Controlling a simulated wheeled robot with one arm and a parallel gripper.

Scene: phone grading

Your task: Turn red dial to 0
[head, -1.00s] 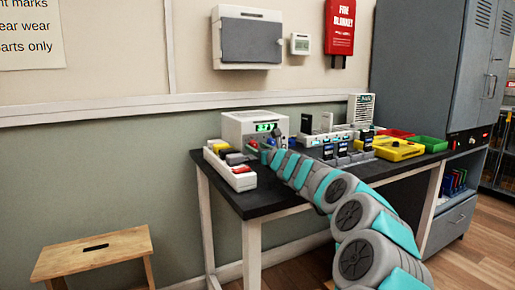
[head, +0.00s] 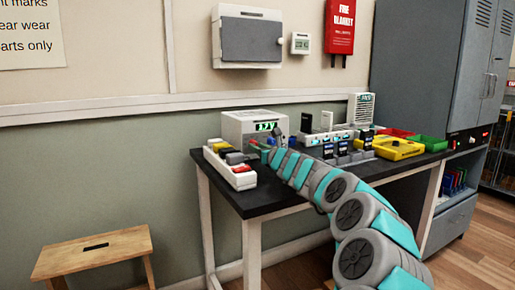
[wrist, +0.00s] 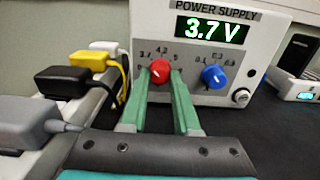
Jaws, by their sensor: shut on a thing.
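The red dial (wrist: 160,71) is on the front of the white power supply (wrist: 225,97), below its lit display (wrist: 212,30), which reads 3.7 V. Marks around the dial include 3.7, 4.2 and 5. I cannot clearly read which mark its pointer faces. My gripper (wrist: 161,69) is shut on the red dial, with one green finger on each side of it. In the head view the power supply (head: 240,127) stands on the black table, and my arm reaches its front; the dial is hard to make out there.
A blue dial (wrist: 213,76) sits right of the red one. Left is a white power strip (head: 222,166) with black, yellow and grey plugs close to my gripper. Phones in stands, a yellow tray (head: 398,149) and a green tray (head: 432,144) are to the right on the table.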

